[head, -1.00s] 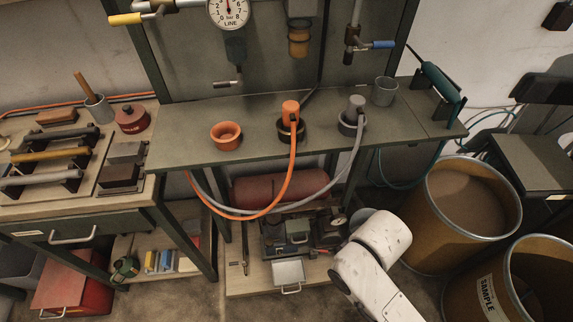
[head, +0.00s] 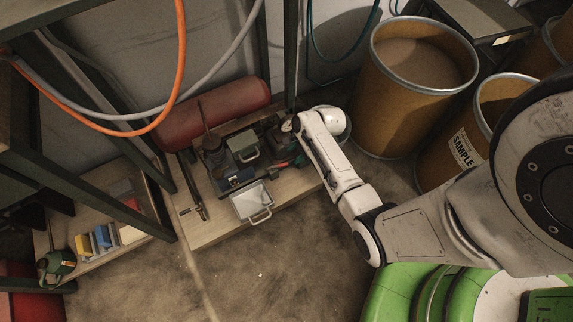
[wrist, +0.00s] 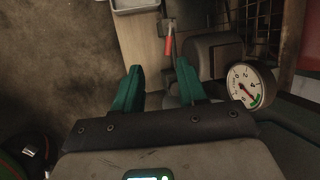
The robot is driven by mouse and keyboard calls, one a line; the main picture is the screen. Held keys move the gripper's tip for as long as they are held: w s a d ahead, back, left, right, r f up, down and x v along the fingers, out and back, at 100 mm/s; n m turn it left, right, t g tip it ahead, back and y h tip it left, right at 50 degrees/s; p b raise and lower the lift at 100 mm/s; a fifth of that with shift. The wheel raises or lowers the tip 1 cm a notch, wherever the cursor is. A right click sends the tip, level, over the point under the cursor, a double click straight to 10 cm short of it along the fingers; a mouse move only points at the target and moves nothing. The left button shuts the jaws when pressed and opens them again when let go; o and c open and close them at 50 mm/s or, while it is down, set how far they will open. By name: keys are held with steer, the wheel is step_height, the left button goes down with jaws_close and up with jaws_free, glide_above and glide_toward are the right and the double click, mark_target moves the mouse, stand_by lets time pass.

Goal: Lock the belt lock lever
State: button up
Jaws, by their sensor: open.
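A lever with a red grip (wrist: 168,40), which looks like the belt lock lever, stands just beyond my fingertips in the wrist view. A red part (head: 298,160) also shows beside the machine (head: 240,150) on the low wooden platform in the head view; I cannot tell whether it is the same lever. My gripper (wrist: 160,82) is open, its two green fingers apart with nothing between them. The lever is ahead of the gap, slightly right of its middle, and not visibly touched.
A pressure gauge (wrist: 251,86) is close to the right finger. A grey block (wrist: 213,52) stands ahead on the right. A metal tray (head: 252,203) lies on the platform (head: 210,236). A red tank (head: 215,112) is behind; brown drums (head: 408,100) stand at right.

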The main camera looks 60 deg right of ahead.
mark_target(285, 164)
steer(key=w+f+m+b, duration=0.1)
steer(key=f+b, duration=0.1)
steer(key=f, duration=0.2)
steer(key=w+d+f+m+b, duration=0.1)
steer(key=w+f+b, duration=0.1)
steer(key=f, duration=0.3)
steer(key=w+f+m+b, duration=0.1)
steer(key=f+b, duration=0.2)
steer(key=f, duration=0.1)
steer(key=shift+w+d+f+t+b, duration=0.25)
steer(key=shift+f+t+b, duration=0.05)
steer(key=shift+f+b, duration=0.1)
steer(key=shift+c, duration=0.2)
jaws_close()
